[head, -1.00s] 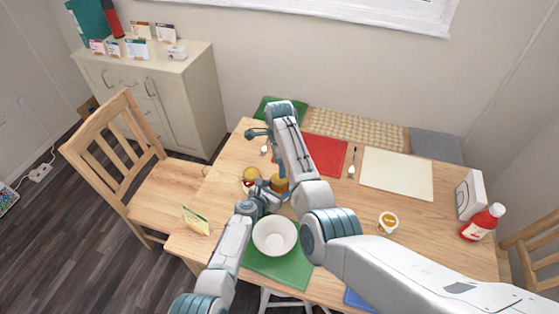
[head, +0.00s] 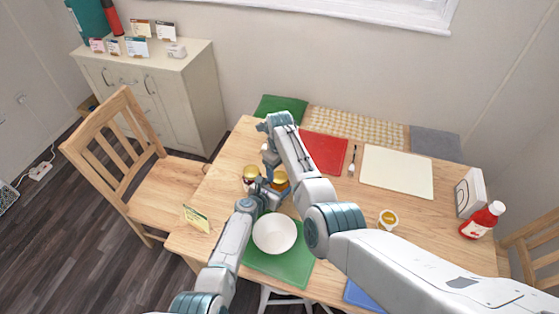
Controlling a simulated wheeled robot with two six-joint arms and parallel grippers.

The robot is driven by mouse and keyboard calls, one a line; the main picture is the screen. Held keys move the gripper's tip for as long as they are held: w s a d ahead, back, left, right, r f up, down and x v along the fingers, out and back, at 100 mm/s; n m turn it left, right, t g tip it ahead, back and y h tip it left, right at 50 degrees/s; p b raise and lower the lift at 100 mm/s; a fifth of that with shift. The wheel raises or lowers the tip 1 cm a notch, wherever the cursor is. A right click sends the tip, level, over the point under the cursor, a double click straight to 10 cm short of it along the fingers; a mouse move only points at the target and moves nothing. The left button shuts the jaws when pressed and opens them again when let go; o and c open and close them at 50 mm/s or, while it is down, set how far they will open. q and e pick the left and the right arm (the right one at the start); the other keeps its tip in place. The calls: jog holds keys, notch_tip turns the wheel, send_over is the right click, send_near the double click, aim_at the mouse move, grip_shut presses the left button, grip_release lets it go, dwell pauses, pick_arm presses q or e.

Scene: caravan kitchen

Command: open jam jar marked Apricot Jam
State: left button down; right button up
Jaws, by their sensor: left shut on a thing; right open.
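Two small jars stand close together on the table's left half. One jar has a gold lid and dark red contents (head: 249,182). The orange jar (head: 281,184) is just right of it, partly hidden by my arms; I cannot read a label on either. My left gripper (head: 270,189) reaches in from below and is shut on the orange jar, low on its side. My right gripper (head: 268,152) is open and empty, beyond the jars, with its fingers pointing down and partly hidden by its own arm.
Red (head: 323,152) and cream (head: 397,172) mats lie behind.

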aim_at(280, 177)
jog(key=shift+f, duration=1.8)
